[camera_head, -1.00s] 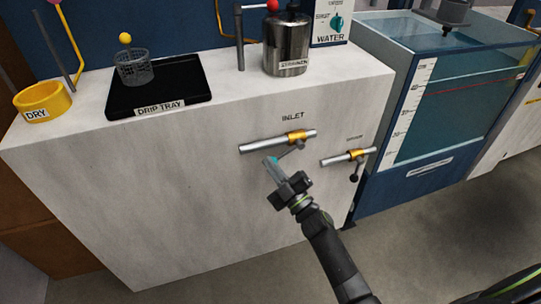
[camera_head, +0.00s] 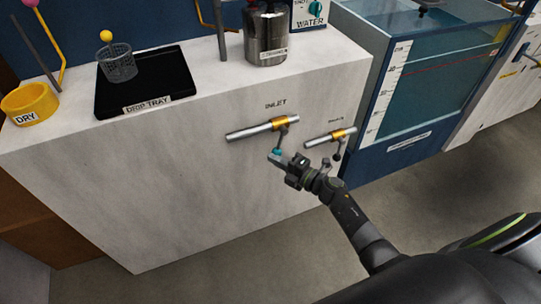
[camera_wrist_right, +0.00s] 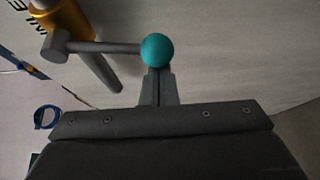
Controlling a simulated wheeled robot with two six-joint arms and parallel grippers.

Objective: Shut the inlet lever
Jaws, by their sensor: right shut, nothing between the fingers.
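The inlet valve is a yellow body (camera_head: 279,123) on a grey pipe (camera_head: 248,132) under the INLET label. Its lever ends in a teal ball knob (camera_head: 276,151) and hangs roughly downward from the body. In the right wrist view the teal knob (camera_wrist_right: 158,49) sits at the fingertips, with the grey lever stem (camera_wrist_right: 95,47) running left. My right gripper (camera_head: 282,159) is shut and empty, its tips against or very close to the knob; I cannot tell whether they touch. My left gripper is not in view.
A second yellow valve (camera_head: 338,134) with a dark-knobbed lever (camera_head: 338,155) is close to the right of the inlet. A water tank (camera_head: 440,70) is at right.

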